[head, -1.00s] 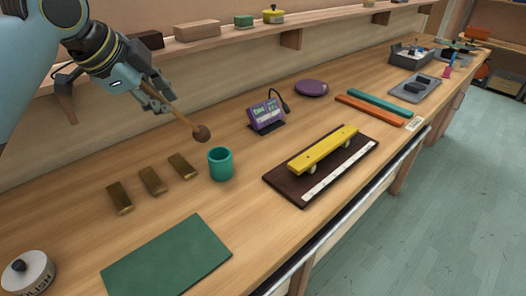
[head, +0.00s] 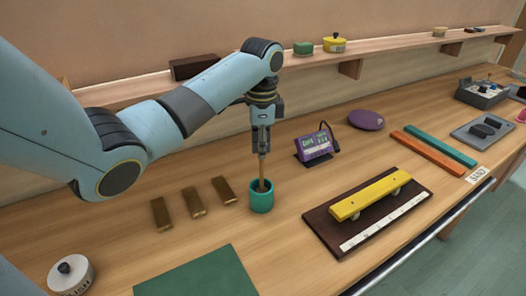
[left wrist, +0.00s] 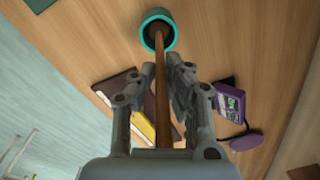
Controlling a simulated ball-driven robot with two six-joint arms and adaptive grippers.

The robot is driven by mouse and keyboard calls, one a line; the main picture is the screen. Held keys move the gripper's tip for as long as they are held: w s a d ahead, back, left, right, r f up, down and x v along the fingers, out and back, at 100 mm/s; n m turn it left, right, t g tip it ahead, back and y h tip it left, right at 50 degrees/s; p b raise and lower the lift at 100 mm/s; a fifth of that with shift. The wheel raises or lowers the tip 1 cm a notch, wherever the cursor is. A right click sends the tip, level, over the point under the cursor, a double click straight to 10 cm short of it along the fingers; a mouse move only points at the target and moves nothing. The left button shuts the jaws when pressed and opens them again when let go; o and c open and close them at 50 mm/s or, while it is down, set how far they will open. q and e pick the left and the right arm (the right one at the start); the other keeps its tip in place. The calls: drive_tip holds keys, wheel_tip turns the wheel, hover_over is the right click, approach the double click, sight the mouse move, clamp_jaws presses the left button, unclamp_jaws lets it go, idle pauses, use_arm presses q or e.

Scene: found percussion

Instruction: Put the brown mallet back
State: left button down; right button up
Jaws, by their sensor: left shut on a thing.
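The brown mallet (head: 262,170) is upright in the head view, with its brown head down inside the teal cup (head: 261,202). My left gripper (head: 261,147) is above the cup and shut on the mallet's handle. In the left wrist view the mallet's wooden handle (left wrist: 161,85) runs between the fingers of my left gripper (left wrist: 158,80) into the mouth of the teal cup (left wrist: 158,14). My right gripper is in neither view.
Several brass bars (head: 194,202) lie left of the cup. A purple tuner (head: 314,146) stands behind it to the right. A yellow bar (head: 368,194) rests on a dark board at right. A green mat (head: 198,276) lies in front. A wooden shelf (head: 350,66) runs along the wall.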

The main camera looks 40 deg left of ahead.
use_arm(q)
drive_tip(key=shift+f, duration=0.8)
drive_tip(key=c, duration=1.4)
unclamp_jaws()
